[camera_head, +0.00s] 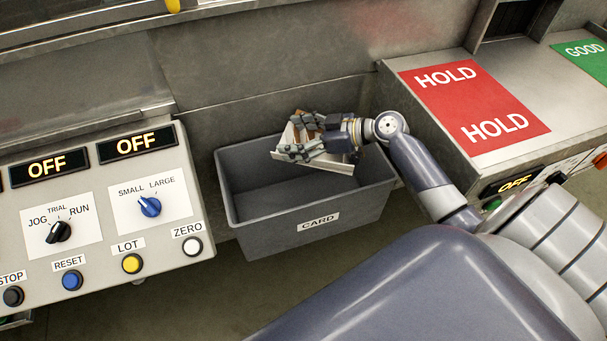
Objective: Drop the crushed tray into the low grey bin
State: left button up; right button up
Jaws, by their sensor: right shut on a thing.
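The low grey bin (270,222) stands on the floor in the middle of the view, with a "CARD" label on its front wall. Its visible inside looks empty on the left. My right gripper (305,143) is over the right half of the bin's opening, near the back rim. It is shut on the crushed tray (338,165), a pale, bent piece with some brown, held tilted. The gripper hides part of the tray. I cannot tell how far the tray is above the rim. My left gripper is not in view.
A control panel (100,215) with knobs and buttons stands left of the bin. A metal bench with a red HOLD area (470,105) and a green GOOD area (585,62) is at the right. A metal wall (270,110) rises behind the bin.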

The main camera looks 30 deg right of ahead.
notch_tip(320, 180, down, 6)
jog(key=b, duration=0.2)
jog(key=shift+r+b, duration=0.25)
jog(key=shift+b, duration=0.05)
jog(key=o, duration=1.1)
jog(key=shift+o, duration=0.2)
